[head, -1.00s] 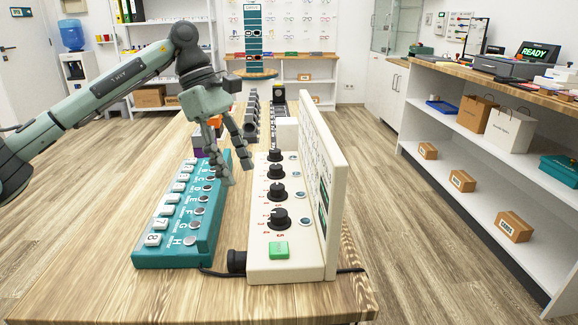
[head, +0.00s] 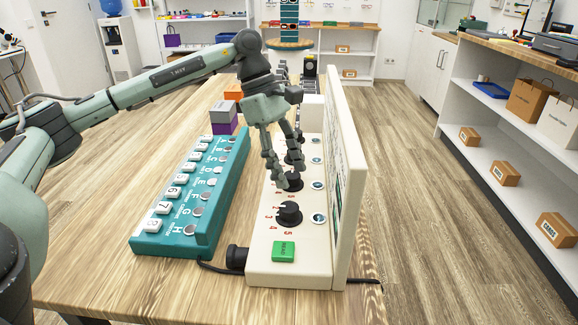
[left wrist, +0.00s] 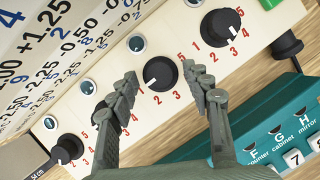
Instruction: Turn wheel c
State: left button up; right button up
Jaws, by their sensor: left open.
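A long cream box with a row of black wheels and red numbers stands on the table. I cannot read letters on the wheels, so I cannot tell by marking which is wheel c. My left gripper (head: 283,184) points down over the box, open. Its fingertips stand either side of the second wheel from the near end (left wrist: 160,74), apparently without gripping it. That wheel's white mark points down-left in the left wrist view. The nearest wheel (head: 289,214) is clear of the fingers. A farther wheel is partly hidden behind one finger in the left wrist view. My right gripper is not in view.
An upright cream chart panel (head: 345,180) rises along the box's right side. A green button (head: 284,251) sits at the near end. A teal key box (head: 190,200) lies to the left, with a narrow strip of table between. A grey and purple block (head: 223,118) stands behind it.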

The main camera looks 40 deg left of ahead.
pick_arm(q)
jog(key=shift+f, duration=0.1)
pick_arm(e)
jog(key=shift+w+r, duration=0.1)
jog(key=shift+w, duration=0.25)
pick_arm(q)
grip_shut()
